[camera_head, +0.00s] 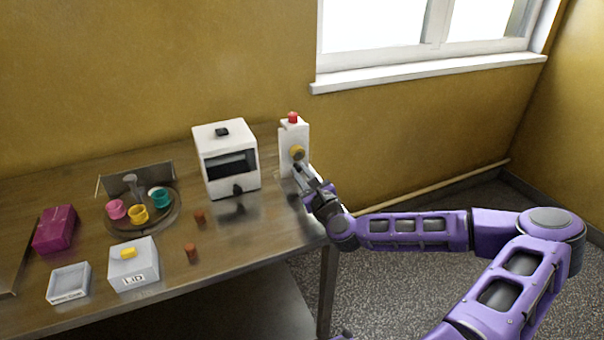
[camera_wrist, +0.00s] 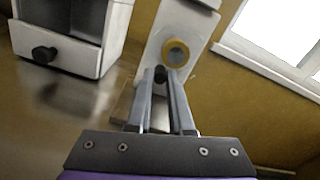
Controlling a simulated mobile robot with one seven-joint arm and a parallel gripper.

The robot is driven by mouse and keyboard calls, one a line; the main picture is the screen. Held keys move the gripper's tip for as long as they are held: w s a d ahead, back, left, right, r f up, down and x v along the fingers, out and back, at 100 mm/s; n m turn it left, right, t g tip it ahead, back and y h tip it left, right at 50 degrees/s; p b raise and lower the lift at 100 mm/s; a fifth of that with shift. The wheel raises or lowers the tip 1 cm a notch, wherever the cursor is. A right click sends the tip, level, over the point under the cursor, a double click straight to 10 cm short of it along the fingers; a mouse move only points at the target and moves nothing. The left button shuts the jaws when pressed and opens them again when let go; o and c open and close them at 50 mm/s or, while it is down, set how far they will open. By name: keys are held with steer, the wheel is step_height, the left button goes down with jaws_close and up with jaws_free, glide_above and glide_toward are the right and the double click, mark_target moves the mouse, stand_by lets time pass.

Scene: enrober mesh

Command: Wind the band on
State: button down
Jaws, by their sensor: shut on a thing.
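A white upright box (camera_head: 288,138) with a red button (camera_head: 293,117) on top stands at the table's right end. A yellow ring-shaped dial (camera_head: 298,153) is on its front; the dial also shows in the wrist view (camera_wrist: 176,52). Just below the dial is a small black knob (camera_wrist: 160,74). My gripper (camera_wrist: 161,80) is shut on this black knob, with the fingertips at either side of it. In the head view my gripper (camera_head: 301,170) reaches the box's front from the right. No separate band can be made out.
A white machine (camera_head: 210,136) with a dark opening and black front knob stands left of the box. Farther left are a turntable (camera_head: 164,222) with coloured cups, a magenta box (camera_head: 55,229), a white box (camera_head: 146,270), a tray (camera_head: 69,283) and two brown cylinders (camera_head: 192,253).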

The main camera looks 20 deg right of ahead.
steer(key=shift+r, duration=0.1)
steer(key=c, duration=0.8)
jaws_free()
